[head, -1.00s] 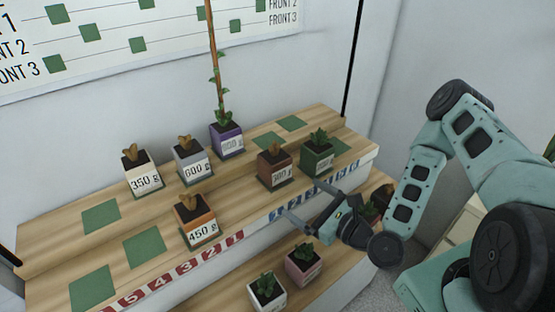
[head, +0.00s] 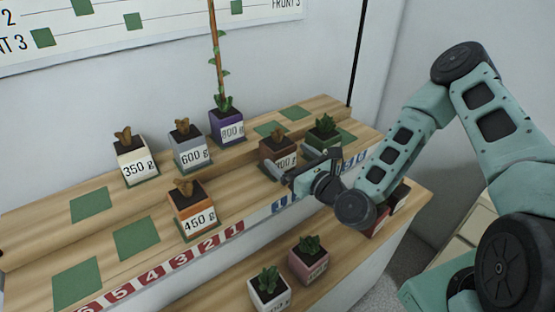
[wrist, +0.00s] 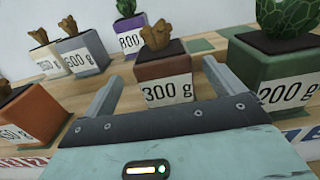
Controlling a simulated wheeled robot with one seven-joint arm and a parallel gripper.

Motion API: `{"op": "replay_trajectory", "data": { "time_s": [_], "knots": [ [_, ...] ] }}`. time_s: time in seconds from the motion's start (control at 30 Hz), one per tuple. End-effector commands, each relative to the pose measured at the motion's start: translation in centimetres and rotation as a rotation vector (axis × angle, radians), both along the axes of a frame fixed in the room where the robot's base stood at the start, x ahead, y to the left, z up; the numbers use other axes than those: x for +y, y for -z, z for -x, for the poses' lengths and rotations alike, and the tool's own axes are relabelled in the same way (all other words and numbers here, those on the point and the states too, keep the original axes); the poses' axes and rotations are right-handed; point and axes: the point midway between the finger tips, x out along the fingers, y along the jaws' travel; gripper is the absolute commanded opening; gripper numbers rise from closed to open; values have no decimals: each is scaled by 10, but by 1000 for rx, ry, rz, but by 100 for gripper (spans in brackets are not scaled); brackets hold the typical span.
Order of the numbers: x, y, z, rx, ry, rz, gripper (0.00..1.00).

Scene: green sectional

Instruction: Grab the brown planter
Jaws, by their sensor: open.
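The brown planter (head: 277,151) stands on the upper wooden shelf, labelled 300 g, with a brown plant in dark soil. In the wrist view the brown planter (wrist: 163,72) is upright just ahead, between the two finger lines. My gripper (head: 277,171) is open and empty, in front of the planter and partly covering its lower part in the head view. In the wrist view my gripper (wrist: 160,90) has one finger on each side of the planter's front; I cannot tell whether either touches it.
A green planter (wrist: 283,68) labelled 200 g is close beside the right finger. An orange planter (head: 192,211) stands at the left front. Grey (head: 190,150), white (head: 135,162) and purple (head: 227,127) planters stand behind.

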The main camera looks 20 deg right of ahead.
Motion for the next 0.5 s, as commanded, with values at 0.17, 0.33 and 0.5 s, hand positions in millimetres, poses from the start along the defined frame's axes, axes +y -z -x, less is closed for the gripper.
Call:
{"op": "replay_trajectory", "data": {
  "time_s": [0.17,0.33,0.5],
  "knots": [
    [4,-3,-12,0,1,1,94],
    [9,-8,-32,-3,-1,1,94],
    [14,-6,-54,-2,-1,2,94]
  ]
}}
